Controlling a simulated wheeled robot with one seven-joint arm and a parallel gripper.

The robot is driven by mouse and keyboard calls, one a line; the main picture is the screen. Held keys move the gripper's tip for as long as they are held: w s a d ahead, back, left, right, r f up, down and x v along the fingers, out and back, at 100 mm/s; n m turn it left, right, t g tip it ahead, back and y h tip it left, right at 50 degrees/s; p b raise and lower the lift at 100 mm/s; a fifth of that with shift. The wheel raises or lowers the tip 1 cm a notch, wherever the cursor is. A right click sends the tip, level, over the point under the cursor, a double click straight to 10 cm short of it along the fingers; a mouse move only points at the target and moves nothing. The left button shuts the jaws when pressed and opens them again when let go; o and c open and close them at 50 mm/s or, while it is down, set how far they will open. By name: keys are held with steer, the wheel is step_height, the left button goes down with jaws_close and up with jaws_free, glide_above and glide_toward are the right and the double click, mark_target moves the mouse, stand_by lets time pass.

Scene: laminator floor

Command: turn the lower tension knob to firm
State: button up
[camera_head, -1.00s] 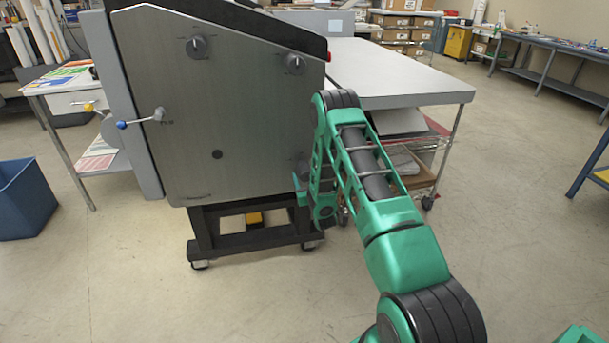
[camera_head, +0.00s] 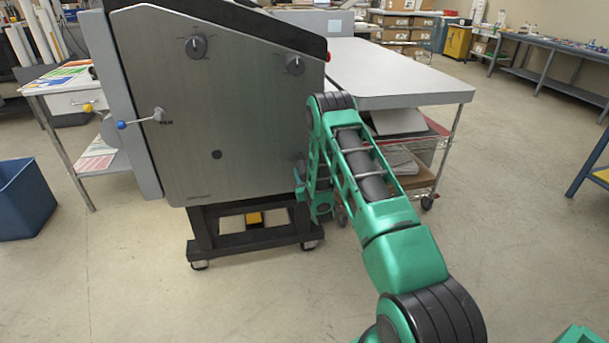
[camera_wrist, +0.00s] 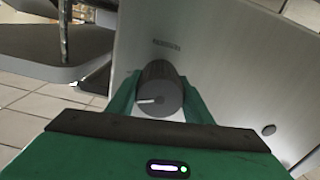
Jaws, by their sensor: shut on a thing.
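The lower tension knob (camera_wrist: 159,92) is a dark grey round knob with a white pointer line, on the grey metal side panel (camera_wrist: 215,70) of the laminator. In the wrist view my gripper (camera_wrist: 158,97) has its two green fingers on either side of the knob, shut on it. The pointer line points to the left in that view. A scale around the knob cannot be made out. In the head view my green arm hides the knob and most of the gripper at the lower right corner of the panel (camera_head: 230,110).
Two other dial knobs sit higher on the panel, one at upper left (camera_head: 196,47) and one at upper right (camera_head: 295,64). A lever with a blue ball (camera_head: 121,125) sticks out at left. A table (camera_head: 400,75) stands right behind my arm. A blue bin (camera_head: 25,198) is at far left.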

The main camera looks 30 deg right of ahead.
steer(key=shift+n, duration=0.3)
steer(key=n, duration=0.6)
steer(key=shift+n, duration=0.3)
steer(key=n, duration=0.6)
steer(key=shift+a, duration=0.15)
steer(key=shift+n, duration=0.4)
steer(key=o, duration=1)
steer(key=shift+w, duration=0.1)
steer(key=shift+o, duration=0.2)
